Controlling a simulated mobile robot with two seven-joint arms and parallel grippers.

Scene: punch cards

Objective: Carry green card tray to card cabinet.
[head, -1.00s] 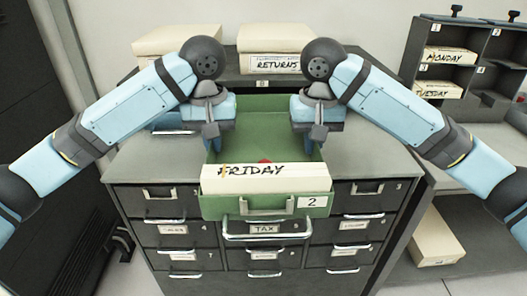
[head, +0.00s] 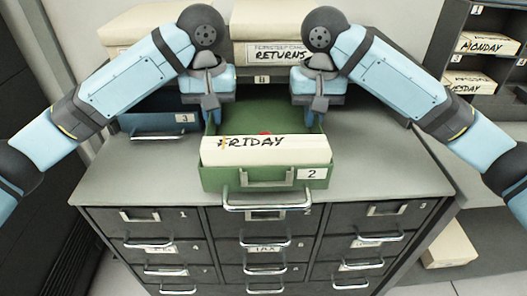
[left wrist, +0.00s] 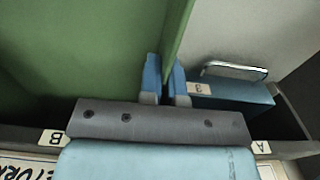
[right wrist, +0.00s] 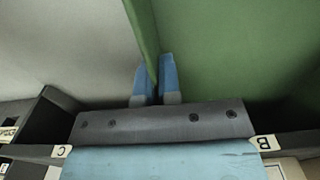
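The green card tray (head: 215,179), labelled 2, holds a thick stack of cream cards (head: 295,152) marked FRIDAY. It appears level over the top of the grey drawer cabinet (head: 130,182); I cannot tell whether it touches. My left gripper (head: 211,116) is shut on the tray's left side wall; the left wrist view shows the green wall (left wrist: 176,30) between its fingers (left wrist: 165,85). My right gripper (head: 317,116) is shut on the right side wall; the right wrist view shows that wall (right wrist: 143,35) between its fingers (right wrist: 155,85).
A blue tray (head: 160,122) labelled 3 stands behind on the left. Cream boxes, one marked RETURNS (head: 280,53), sit at the back. A dark rack (head: 455,40) at right holds MONDAY and TUESDAY boxes. The cabinet top is clear at left and right.

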